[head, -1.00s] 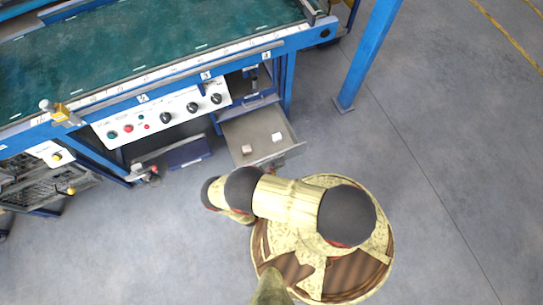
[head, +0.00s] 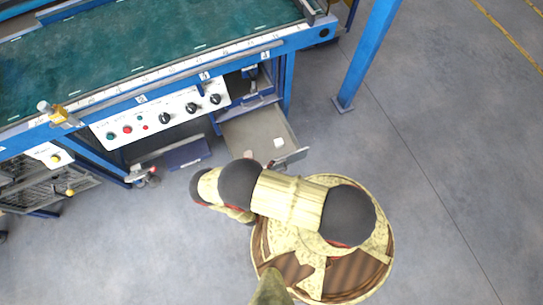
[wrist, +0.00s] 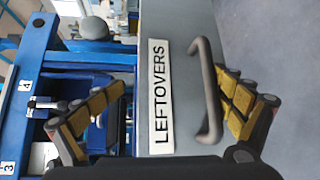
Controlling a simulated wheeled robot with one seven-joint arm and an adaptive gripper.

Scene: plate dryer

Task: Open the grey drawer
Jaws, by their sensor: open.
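The grey drawer (head: 260,131) stands pulled out from under the blue machine in the head view, its inside showing. In the wrist view its grey front (wrist: 184,25) carries a white "LEFTOVERS" label (wrist: 160,97) and a dark bar handle (wrist: 208,92). My gripper (wrist: 173,80) is open in front of it. One finger is on the left over the blue frame side, the other just right of the handle; I cannot tell whether either touches. In the head view my arm hides the gripper and part of the drawer front.
A pale block (head: 279,142) lies in the drawer; a second (head: 248,154) is partly hidden by my arm. The white control panel (head: 165,115) is left of the drawer. A blue post (head: 367,55) stands to the right. Grey floor (head: 455,170) is clear on the right.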

